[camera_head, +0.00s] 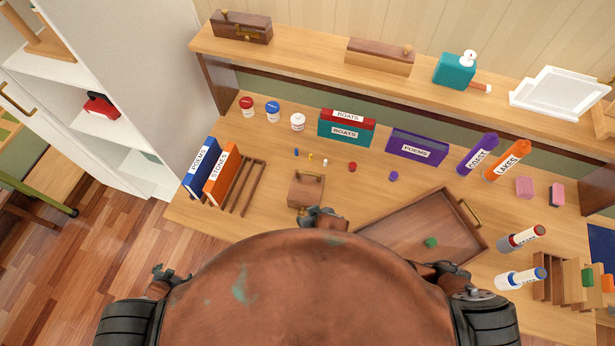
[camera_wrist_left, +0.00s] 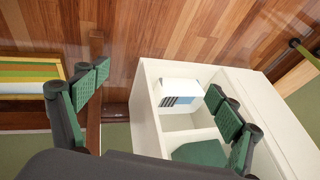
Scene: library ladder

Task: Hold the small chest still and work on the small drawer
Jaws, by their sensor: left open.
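The small chest (camera_head: 306,190) is a brown wooden box in the middle of the desk. Its near face, where a small drawer could be, is partly hidden, and I cannot make the drawer out. My right gripper (camera_head: 322,214) is at the chest's near right corner; I cannot tell whether it touches it or how its jaws stand. My left gripper (camera_head: 169,272) is off the desk's left front edge, over the floor, away from the chest. In the left wrist view its two green-padded fingers (camera_wrist_left: 158,85) are wide apart with nothing between them.
A wooden tray-like drawer (camera_head: 405,228) with a green piece lies right of the chest. A slatted rack (camera_head: 240,190) and upright books (camera_head: 219,172) stand left. Jars, small pegs and labelled boxes (camera_head: 346,130) are behind. A white cabinet (camera_wrist_left: 150,115) stands beyond my left gripper.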

